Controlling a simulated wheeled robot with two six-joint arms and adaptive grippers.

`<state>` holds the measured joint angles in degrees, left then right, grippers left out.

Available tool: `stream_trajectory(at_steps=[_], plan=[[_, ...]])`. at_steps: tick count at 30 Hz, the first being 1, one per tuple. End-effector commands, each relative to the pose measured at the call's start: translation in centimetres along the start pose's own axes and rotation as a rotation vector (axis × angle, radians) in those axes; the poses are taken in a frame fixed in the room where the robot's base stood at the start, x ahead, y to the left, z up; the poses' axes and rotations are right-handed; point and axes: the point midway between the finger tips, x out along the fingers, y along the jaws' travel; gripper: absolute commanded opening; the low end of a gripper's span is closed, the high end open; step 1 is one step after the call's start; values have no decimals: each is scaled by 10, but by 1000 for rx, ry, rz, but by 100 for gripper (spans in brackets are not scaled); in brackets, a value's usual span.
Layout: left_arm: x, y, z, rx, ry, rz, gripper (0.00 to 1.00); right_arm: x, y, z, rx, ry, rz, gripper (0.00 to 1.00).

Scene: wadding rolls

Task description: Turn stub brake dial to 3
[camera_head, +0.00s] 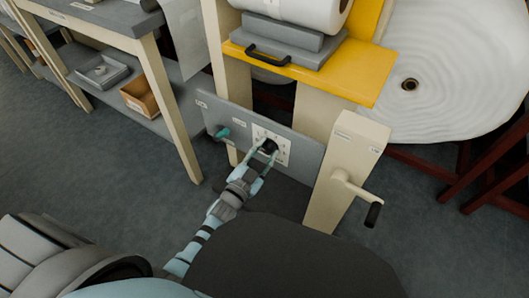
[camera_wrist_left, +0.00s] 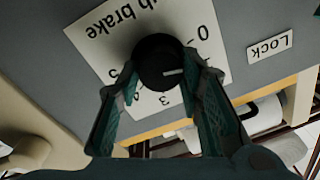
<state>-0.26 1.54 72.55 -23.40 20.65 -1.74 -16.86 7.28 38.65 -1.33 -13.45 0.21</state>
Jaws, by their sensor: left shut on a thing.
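The stub brake dial is a round black knob (camera_wrist_left: 158,62) on a white numbered plate (camera_wrist_left: 92,32), seen upside down in the left wrist view. Its white pointer line points right, toward the right-hand finger. A 0 shows at upper right and a 3 below the knob; some marks are hidden by the fingers. In the head view the plate (camera_head: 283,152) is on a grey panel (camera_head: 306,155), with the dark knob (camera_head: 270,146) at its middle. My left gripper (camera_head: 268,154) is shut on the knob, one finger on each side. My right gripper is not in view.
A teal handle (camera_head: 222,132) is on the panel left of the dial. A crank with a black grip (camera_head: 373,215) sticks out from the beige post (camera_head: 345,170) at right. A "Lock" label (camera_wrist_left: 269,45) is beside the plate. A yellow shelf (camera_head: 360,84) overhangs above.

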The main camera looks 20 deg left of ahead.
Motion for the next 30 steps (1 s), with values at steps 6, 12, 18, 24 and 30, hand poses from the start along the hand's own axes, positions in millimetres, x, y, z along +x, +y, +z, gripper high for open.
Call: stream_trajectory(at_steps=[6,12,18,24,30], plan=[[-1,2,3,202,7,1,6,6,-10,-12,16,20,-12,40],[0,2,3,392,16,1,6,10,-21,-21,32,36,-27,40],[-1,3,4,582,26,0,6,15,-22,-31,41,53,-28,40],[-1,3,4,772,34,1,6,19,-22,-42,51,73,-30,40],[-1,4,6,961,42,1,6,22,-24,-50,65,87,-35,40]])
